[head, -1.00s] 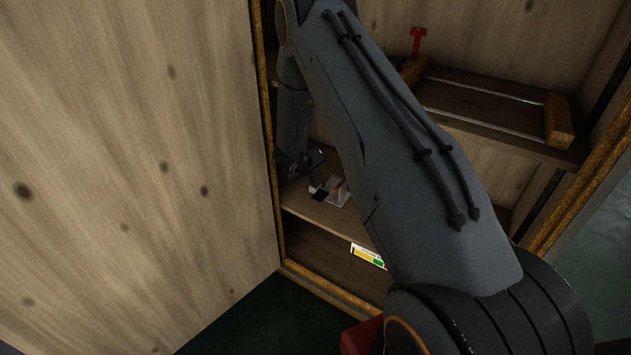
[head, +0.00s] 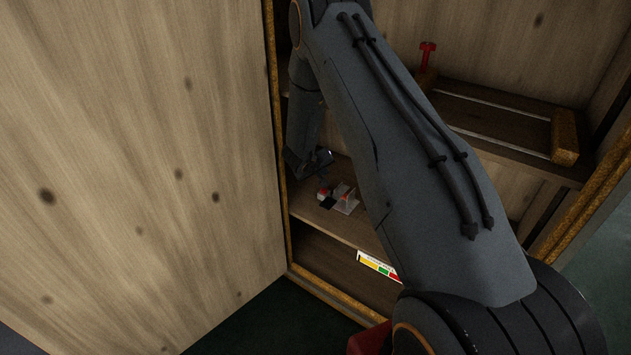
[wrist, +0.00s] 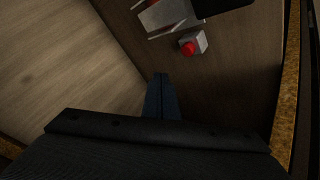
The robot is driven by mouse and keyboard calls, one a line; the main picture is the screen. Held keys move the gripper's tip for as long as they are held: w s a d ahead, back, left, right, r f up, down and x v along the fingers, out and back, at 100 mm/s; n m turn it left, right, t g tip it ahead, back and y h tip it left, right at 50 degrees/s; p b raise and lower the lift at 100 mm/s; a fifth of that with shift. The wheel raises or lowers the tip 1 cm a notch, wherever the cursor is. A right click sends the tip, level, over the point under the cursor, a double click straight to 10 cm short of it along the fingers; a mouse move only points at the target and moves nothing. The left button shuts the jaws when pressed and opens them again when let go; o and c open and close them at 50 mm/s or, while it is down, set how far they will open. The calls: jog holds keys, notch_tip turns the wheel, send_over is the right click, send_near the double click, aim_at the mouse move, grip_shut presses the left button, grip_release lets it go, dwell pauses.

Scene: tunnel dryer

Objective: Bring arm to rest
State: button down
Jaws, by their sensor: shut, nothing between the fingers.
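My arm reaches into an open wooden cabinet, past the big pale door panel on the left. In the wrist view my gripper (wrist: 162,78) has its two dark fingers together, with nothing between them. It points over the wooden shelf (wrist: 235,75), apart from a small grey block with a red button (wrist: 189,47). A grey metal bracket (wrist: 165,16) lies just beyond that block. In the head view the small grey and red parts (head: 345,199) are on the lower shelf, just below my wrist. The fingertips are hard to make out there.
The door panel (head: 140,170) stands close to the left of my arm. The upper shelf holds a wooden rack with metal rods (head: 564,137) and a red upright part (head: 427,55). The cabinet edge (wrist: 289,90) runs along the right.

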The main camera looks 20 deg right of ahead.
jog(key=s+a+r+y+p, duration=0.2)
jog(key=s+a+r+y, duration=0.1)
jog(key=s+a+r, duration=0.5)
jog(key=s+a+r+y+p, duration=0.1)
jog(key=s+a+r+y, duration=0.2)
jog(key=a+r, duration=0.5)
jog(key=s+r+g+p, duration=0.1)
jog(key=s+r+g, duration=0.2)
jog(key=s, duration=1.3)
jog(key=s+r+g+p, duration=0.2)
jog(key=s+r, duration=0.7)
jog(key=s, duration=0.7)
jog(key=shift+s+g+y, duration=0.25)
jog(key=shift+g+y, duration=0.05)
jog(key=shift+g, duration=0.5)
